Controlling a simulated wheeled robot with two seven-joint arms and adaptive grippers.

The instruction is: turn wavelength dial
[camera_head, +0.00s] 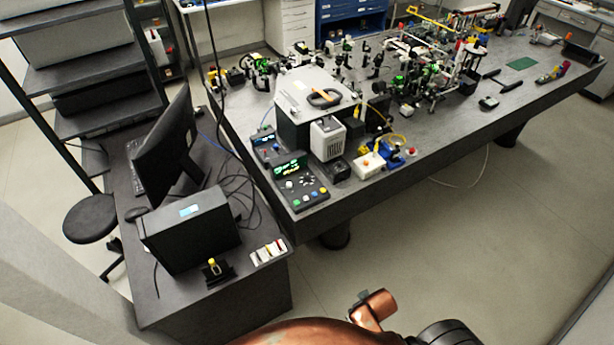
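I cannot tell for sure which part is the wavelength dial. A control console (297,182) with a green lit display, a pale round knob and several small buttons sits at the near left corner of the optical table (450,130). A smaller unit with a blue display (264,141) stands just behind it. On the side desk, a dark box (190,238) carries a small lit screen on top, and a small black stand with a yellow knob (212,264) is in front of it. Neither gripper shows; only copper and black parts of my own body are at the bottom edge.
A monitor (165,145), loose cables and a white strip with coloured parts (268,252) are on the desk (250,290). A stool (90,218) stands left. Optics crowd the table's far side. The floor (450,240) at right is clear.

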